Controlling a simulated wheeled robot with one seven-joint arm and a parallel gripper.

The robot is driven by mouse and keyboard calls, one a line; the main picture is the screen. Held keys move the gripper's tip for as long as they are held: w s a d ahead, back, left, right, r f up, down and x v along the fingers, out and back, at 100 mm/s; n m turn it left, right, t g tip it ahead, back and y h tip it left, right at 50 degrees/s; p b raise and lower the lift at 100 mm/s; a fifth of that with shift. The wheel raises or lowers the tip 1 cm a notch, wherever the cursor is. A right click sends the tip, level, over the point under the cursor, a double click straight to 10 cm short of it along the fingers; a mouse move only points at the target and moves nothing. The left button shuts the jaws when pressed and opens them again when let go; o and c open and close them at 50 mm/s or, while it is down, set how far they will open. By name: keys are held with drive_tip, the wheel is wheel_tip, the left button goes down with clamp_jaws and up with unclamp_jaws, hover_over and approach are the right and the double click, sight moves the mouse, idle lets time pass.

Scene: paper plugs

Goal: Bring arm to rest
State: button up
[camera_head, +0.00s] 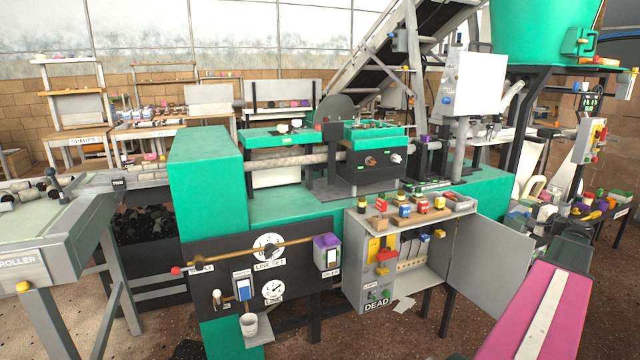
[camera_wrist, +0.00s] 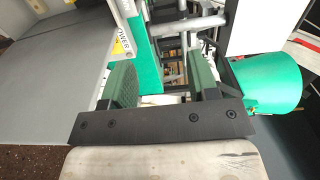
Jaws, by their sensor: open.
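My gripper (camera_wrist: 164,78) shows in the wrist view with its two dark green fingers wide apart. Nothing is between the fingers, and they touch nothing that I can see. Beyond them are green machine parts and grey tubes. In the head view my arm's pink link (camera_head: 545,310) reaches in at the lower right, right of the open grey cabinet (camera_head: 360,262). I cannot make out the fingers in the head view.
The green machine (camera_head: 205,190) fills the middle. The cabinet's open door (camera_head: 490,262) stands out toward my arm. A table (camera_head: 45,250) is at the left, and a large green hopper (camera_head: 540,35) is at the upper right.

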drive_tip(key=w+a+f+n+g, duration=0.1)
drive_tip(key=a+f+n+g, duration=0.15)
drive_tip(key=a+f, duration=0.55)
drive_tip(key=a+f+n+g, duration=0.1)
drive_tip(key=a+f+g, duration=0.3)
drive_tip(key=a, duration=0.7)
drive_tip(key=w+a+f+n+g, duration=0.1)
drive_tip(key=a+f+n+g, duration=0.15)
drive_tip(key=a+f, duration=0.55)
drive_tip(key=s+a+f+n+g+h, duration=0.3)
drive_tip(key=s+a+f, duration=0.2)
drive_tip(key=a, duration=0.6)
drive_tip(key=s+a+f+n+g+h, duration=0.4)
drive_tip(key=s+a+f, duration=0.1)
drive_tip(key=s+a, duration=0.4)
drive_tip(key=shift+a+f+g, duration=0.15)
drive_tip(key=shift+a+g, duration=0.15)
drive_tip(key=shift+a, duration=0.9)
